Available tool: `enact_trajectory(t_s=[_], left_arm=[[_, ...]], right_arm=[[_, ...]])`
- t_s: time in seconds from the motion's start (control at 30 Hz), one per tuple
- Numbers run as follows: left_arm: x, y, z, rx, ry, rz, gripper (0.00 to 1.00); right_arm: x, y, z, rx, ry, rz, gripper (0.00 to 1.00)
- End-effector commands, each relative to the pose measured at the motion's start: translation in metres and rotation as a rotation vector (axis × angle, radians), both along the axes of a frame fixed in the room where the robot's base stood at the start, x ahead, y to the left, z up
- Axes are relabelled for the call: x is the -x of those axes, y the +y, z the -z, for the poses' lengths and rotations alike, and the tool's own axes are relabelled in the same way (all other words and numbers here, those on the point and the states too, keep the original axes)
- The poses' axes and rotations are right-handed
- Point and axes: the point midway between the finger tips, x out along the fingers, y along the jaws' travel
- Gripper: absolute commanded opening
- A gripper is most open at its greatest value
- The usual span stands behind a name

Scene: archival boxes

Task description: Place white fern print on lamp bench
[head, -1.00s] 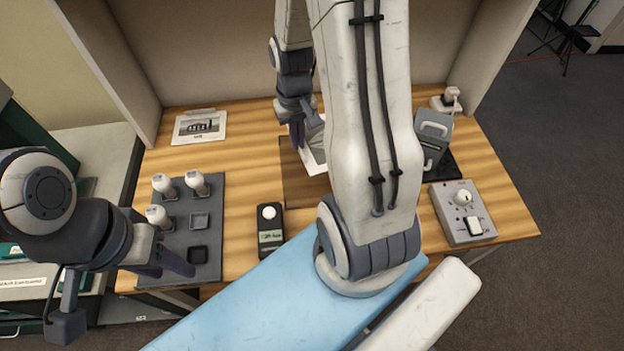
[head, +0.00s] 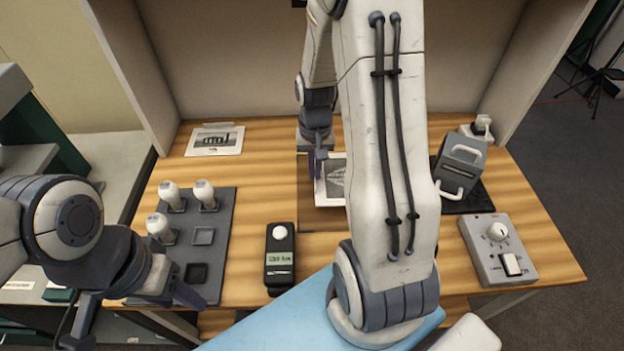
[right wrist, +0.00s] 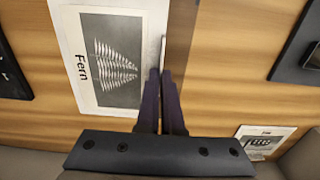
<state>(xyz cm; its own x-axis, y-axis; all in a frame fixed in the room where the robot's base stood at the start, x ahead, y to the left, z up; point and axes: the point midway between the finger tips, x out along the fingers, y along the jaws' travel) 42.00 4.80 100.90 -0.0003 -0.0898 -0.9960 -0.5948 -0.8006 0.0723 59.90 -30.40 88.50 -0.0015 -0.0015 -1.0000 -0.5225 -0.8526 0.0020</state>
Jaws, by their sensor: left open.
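The white fern print (head: 331,192), a white sheet with a dark fern picture, is over the middle of the wooden lamp bench (head: 255,190), partly hidden by my right arm. It also shows in the right wrist view (right wrist: 90,80), with the word Fern. My right gripper (head: 318,172) is at its left edge in the head view. In the right wrist view the fingers (right wrist: 161,75) are nearly together on a thin white edge of the print. I cannot tell whether the print touches the bench. My left gripper (head: 172,292) is open and empty near the dark tray's front edge.
The dark tray (head: 218,215) holds several white bulbs.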

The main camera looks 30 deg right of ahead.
Motion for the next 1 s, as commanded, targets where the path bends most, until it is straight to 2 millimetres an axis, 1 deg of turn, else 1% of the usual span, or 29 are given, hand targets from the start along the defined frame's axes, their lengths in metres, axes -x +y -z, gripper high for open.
enact_trajectory(t_s=[0.03, 0.17, 0.33, 0.43, 0.83, 0.87, 0.9, 0.93, 1.0], left_arm=[[0.000, 0.000, -0.001, 0.000, 0.000, 0.000, 0.50], [0.000, 0.000, -0.001, 0.000, 0.000, 0.000, 0.50], [0.000, 0.000, -0.001, 0.000, 0.000, 0.000, 0.50], [0.000, 0.000, -0.001, 0.000, 0.000, 0.000, 0.50], [0.000, 0.000, 0.001, 0.000, 0.000, 0.000, 0.50], [0.000, 0.000, 0.001, 0.000, 0.000, 0.000, 0.50], [0.000, 0.000, 0.000, 0.000, 0.000, 0.000, 0.50], [0.000, 0.000, 0.000, 0.000, 0.000, 0.000, 0.50], [0.000, 0.000, 0.000, 0.000, 0.000, 0.000, 0.50]], right_arm=[[-0.006, 0.002, 0.004, -0.001, 0.001, -0.002, 0.00], [-0.011, 0.005, 0.010, -0.001, 0.002, 0.000, 0.00], [-0.010, 0.005, 0.035, -0.002, 0.006, 0.001, 0.00], [-0.010, 0.005, 0.045, -0.001, 0.003, 0.001, 0.00], [-0.011, 0.004, 0.051, 0.000, 0.000, 0.000, 0.00], [-0.011, 0.004, 0.051, 0.000, 0.000, 0.000, 0.07], [-0.011, 0.004, 0.050, 0.000, 0.000, 0.000, 0.22], [-0.011, 0.004, 0.050, 0.000, 0.000, 0.000, 0.33], [-0.011, 0.004, 0.050, 0.000, 0.000, 0.000, 0.33]])
